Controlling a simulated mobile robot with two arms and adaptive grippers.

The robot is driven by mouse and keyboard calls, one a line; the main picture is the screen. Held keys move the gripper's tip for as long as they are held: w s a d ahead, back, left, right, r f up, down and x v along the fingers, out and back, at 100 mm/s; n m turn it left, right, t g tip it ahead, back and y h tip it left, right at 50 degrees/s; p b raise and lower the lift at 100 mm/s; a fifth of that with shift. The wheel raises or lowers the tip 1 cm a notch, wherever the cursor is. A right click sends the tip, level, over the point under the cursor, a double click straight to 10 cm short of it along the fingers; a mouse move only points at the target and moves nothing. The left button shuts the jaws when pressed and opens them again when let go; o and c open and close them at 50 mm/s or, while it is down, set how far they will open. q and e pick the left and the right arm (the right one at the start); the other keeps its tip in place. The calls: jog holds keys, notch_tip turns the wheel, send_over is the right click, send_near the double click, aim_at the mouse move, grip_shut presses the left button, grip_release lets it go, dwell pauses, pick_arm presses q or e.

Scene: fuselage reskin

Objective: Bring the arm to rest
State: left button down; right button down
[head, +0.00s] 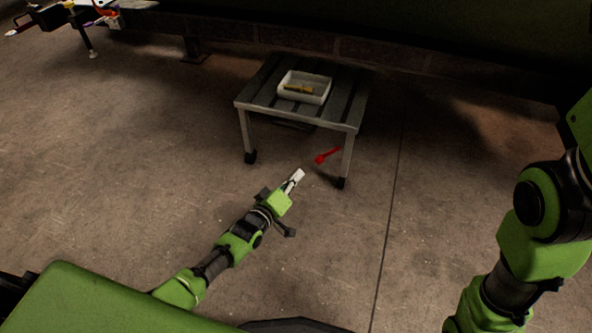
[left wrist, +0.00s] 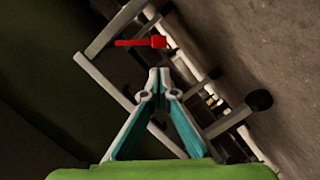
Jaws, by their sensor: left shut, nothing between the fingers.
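My left gripper (head: 297,176) reaches out over the floor, just in front of a low slatted table. In the left wrist view its fingers (left wrist: 159,74) meet at the tips, shut with nothing between them. My right arm shows at the right edge of the head view, but its gripper is out of view.
The low table (head: 257,102) carries a white tray (head: 291,97) with a yellowish object (head: 299,88) in it. A red tool (head: 328,156) shows by the table's front right leg, and in the left wrist view (left wrist: 142,42). Cluttered equipment (head: 88,14) stands far left. Open floor surrounds the arm.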

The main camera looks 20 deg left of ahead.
pick_arm(q)
jog(key=shift+s+a, duration=0.1)
jog(key=shift+s, duration=0.25)
jog(key=shift+r, duration=0.1)
